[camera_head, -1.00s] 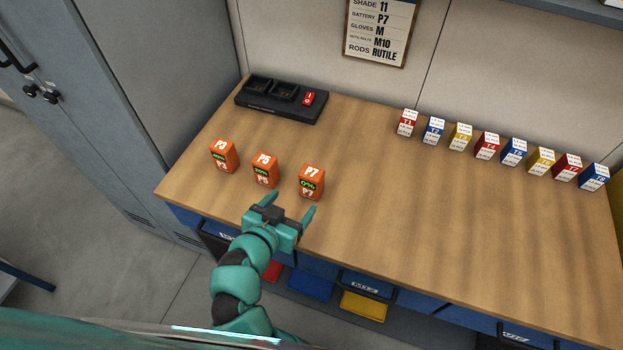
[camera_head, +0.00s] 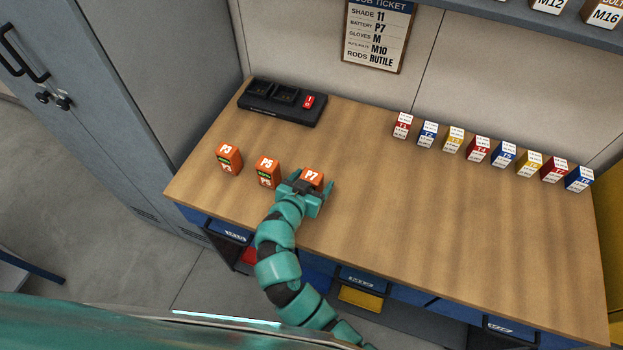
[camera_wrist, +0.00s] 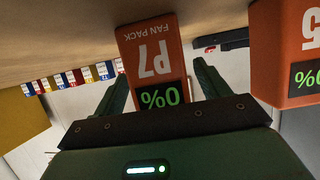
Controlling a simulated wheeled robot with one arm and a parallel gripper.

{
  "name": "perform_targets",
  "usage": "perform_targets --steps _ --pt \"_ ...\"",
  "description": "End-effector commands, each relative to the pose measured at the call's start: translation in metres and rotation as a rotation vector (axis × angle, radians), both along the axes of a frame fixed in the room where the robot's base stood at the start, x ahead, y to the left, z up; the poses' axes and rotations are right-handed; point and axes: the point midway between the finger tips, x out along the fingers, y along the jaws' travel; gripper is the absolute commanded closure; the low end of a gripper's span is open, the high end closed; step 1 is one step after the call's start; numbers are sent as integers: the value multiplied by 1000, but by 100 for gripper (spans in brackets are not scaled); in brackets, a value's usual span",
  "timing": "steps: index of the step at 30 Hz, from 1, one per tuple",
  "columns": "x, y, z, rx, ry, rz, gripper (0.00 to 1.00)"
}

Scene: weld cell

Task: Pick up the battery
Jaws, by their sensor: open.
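Three orange batteries stand in a row on the workbench: P3 (camera_head: 229,158) at the left, P5 (camera_head: 266,171) in the middle and P7 (camera_head: 312,176) at the right. My gripper (camera_head: 312,187) is open at the front of P7 and hides its lower part. In the wrist view, P7 (camera_wrist: 151,57) appears upside down with a green 0% display, between the two open fingers of my gripper (camera_wrist: 158,85). Gaps show beside it, so the fingers look apart from it. P5 (camera_wrist: 290,50) stands close beside it there. The job ticket (camera_head: 377,33) reads battery P7.
A black charger (camera_head: 281,103) with a red switch sits at the back left of the bench (camera_head: 420,220). A row of small coloured boxes (camera_head: 478,149) stands along the back right. The bench's middle and front right are clear. A grey cabinet (camera_head: 130,90) stands at the left.

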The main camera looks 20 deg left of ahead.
Motion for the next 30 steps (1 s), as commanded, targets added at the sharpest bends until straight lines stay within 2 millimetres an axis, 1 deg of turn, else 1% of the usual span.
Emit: perform_targets --steps 3,6,13,14,15,17,21,23,30 --pt "11 -1 -2 -1 0 -2 25" --pt "15 -1 -5 2 -1 1 25" --pt "15 -1 -7 2 -1 1 25" --pt "15 -1 -6 2 -1 1 27" --pt "15 -1 -6 2 -1 1 35" --pt "15 -1 -6 2 -1 1 47" --pt "15 -1 -6 2 -1 1 75" --pt "15 -1 -6 2 -2 0 84" --pt "15 -1 -5 2 -2 0 84"
